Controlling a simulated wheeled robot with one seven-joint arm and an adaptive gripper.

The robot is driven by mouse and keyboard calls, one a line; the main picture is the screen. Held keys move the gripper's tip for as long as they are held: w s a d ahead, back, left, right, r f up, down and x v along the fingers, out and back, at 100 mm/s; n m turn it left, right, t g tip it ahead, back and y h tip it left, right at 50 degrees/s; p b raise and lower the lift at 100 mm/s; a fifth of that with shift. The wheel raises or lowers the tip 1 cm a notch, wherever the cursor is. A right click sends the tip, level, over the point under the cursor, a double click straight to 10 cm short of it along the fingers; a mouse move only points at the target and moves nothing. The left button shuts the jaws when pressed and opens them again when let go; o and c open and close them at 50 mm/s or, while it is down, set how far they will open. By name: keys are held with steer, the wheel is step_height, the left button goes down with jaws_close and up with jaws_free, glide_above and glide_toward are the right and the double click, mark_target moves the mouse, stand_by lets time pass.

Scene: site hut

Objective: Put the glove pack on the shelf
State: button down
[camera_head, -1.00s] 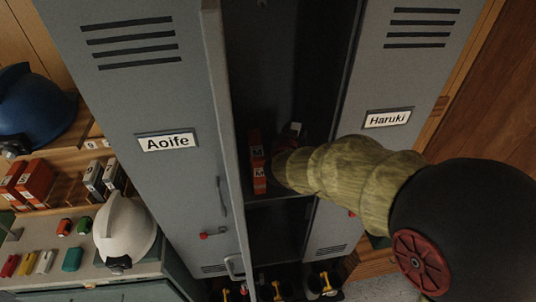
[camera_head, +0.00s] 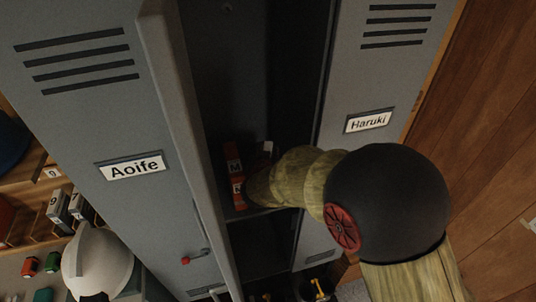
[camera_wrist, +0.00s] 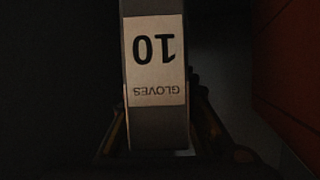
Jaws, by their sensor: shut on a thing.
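The glove pack (camera_wrist: 157,125), dark grey with a white label reading "GLOVES 10", stands upside down in the wrist view. My gripper (camera_wrist: 162,140) is shut on it, one finger along each side. In the head view my arm reaches into the open middle locker and hides the gripper; a small pale part just beyond the arm may be the pack (camera_head: 267,148). The locker's shelf (camera_head: 262,212) shows as a thin edge below the arm. I cannot tell whether the pack touches it.
Orange-red boxes (camera_head: 234,165) marked M stand on the shelf left of my arm; an orange-red surface (camera_wrist: 297,60) fills the wrist view's right side. The open door (camera_head: 180,130) and Haruki's locker (camera_head: 395,75) flank the opening. A white helmet (camera_head: 95,262) sits at lower left.

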steer(key=shift+f, duration=0.5)
steer(key=shift+f, duration=0.15)
steer(key=c, duration=1.5)
jaws_free()
steer(key=p+v, duration=0.1)
steer(key=v, duration=1.1)
